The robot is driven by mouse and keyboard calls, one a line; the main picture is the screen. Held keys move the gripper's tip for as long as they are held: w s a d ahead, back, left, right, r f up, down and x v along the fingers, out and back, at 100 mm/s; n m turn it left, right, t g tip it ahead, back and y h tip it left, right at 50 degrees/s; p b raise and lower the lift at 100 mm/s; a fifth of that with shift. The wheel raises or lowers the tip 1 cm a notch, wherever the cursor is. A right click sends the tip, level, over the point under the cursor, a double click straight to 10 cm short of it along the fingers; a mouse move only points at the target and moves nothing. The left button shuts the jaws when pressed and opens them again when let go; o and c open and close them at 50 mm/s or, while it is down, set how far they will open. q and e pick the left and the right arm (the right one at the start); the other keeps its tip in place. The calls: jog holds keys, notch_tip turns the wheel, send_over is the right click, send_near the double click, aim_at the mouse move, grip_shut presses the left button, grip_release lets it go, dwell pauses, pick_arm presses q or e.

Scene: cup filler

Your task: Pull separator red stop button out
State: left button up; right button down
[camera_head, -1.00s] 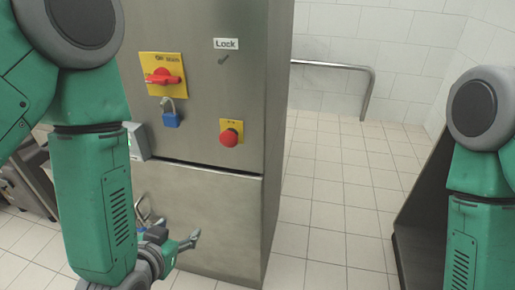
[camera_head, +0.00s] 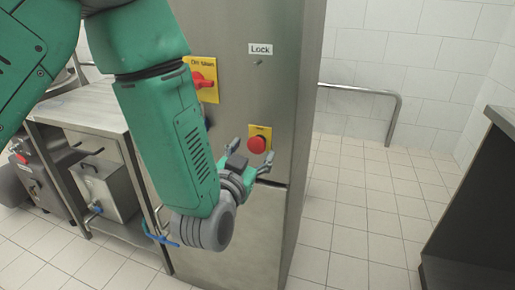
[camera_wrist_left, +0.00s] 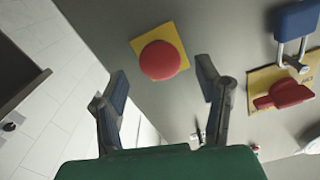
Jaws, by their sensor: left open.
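The red stop button (camera_head: 257,145) sits on a yellow plate (camera_head: 262,131) on the front of the steel cabinet. My left gripper (camera_head: 254,157) is open, with its fingers pointing at the cabinet around the button's height. In the left wrist view the round red button (camera_wrist_left: 160,60) shows ahead of the gripper (camera_wrist_left: 163,85), beyond and between the two spread fingertips. I see no contact with it. My right gripper is not in view.
A red rotary switch (camera_head: 200,80) on yellow is partly behind my left arm. A blue padlock (camera_wrist_left: 297,20) hangs by it in the left wrist view. A steel table (camera_head: 85,105) stands left. A rail (camera_head: 390,105) and open tiled floor lie right.

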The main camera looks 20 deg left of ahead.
aim_at(256, 146)
pick_arm(q)
jog(key=shift+w, duration=1.75)
grip_shut()
jog(key=shift+s+f, duration=0.1)
jog(key=shift+s, duration=0.45)
jog(key=shift+c, duration=0.3)
grip_release()
jog(key=shift+o, duration=0.3)
jog(key=shift+s, duration=0.1)
